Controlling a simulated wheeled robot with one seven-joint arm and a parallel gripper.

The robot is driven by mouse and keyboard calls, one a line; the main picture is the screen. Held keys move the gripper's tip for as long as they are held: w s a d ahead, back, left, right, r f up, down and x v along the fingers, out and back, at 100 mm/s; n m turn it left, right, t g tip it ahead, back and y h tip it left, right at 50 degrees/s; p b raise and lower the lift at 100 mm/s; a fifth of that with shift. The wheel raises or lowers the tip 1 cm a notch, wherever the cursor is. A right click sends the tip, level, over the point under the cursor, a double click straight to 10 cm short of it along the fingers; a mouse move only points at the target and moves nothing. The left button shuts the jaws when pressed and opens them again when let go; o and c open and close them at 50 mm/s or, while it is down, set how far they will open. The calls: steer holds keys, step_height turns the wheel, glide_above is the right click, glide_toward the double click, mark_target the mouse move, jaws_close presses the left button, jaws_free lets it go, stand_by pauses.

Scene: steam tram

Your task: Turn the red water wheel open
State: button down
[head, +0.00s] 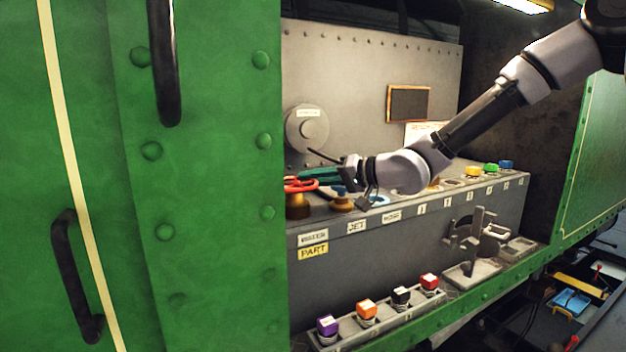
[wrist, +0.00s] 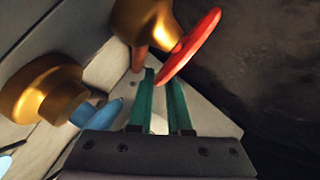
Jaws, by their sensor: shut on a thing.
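The red water wheel (head: 299,185) sits on a brass stem at the left end of the grey panel's top, partly cut off by the green wall. In the wrist view its red rim (wrist: 192,45) shows edge-on, beside a brass body. My gripper (head: 306,177) has reached the wheel from the right. Its two green fingers (wrist: 160,80) are on either side of the rim's near edge, shut on it. The contact itself is partly hidden by the rim. A yellow tag (head: 313,251) reading PART is below the wheel.
A blue wheel on a brass stem (head: 341,200) is close to the right of the red one, under my fingers. A green riveted wall (head: 210,180) stands close on the left. Coloured caps (head: 366,309) line a low tray. The panel's front is clear.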

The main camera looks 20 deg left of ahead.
stand_by(0.3)
steer(key=c, duration=0.9)
jaws_free()
steer(key=shift+o, duration=0.2)
steer(key=shift+d, duration=0.1)
steer(key=v, duration=1)
steer(key=shift+d, duration=0.25)
steer(key=shift+c, duration=0.2)
